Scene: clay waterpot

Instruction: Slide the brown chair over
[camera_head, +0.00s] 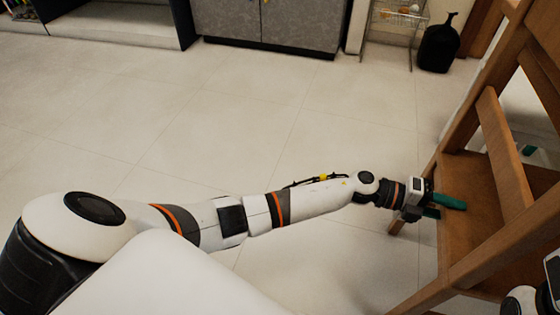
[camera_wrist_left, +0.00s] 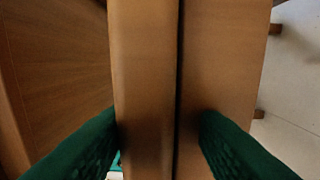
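In the left wrist view, the green fingers (camera_wrist_left: 158,140) straddle a brown wooden edge of the chair (camera_wrist_left: 145,70). The left finger is close against that edge; a narrow space shows before the right finger. Whether either touches is unclear. A green piece (camera_head: 528,150), possibly a right fingertip, shows through the chair back; the rest of that gripper is hidden.
Grey cabinets (camera_head: 268,22) stand at the back. A wire rack (camera_head: 395,25) and a dark vase (camera_head: 438,45) are behind the chair, near the wall. The tiled floor (camera_head: 250,120) left of the chair is clear.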

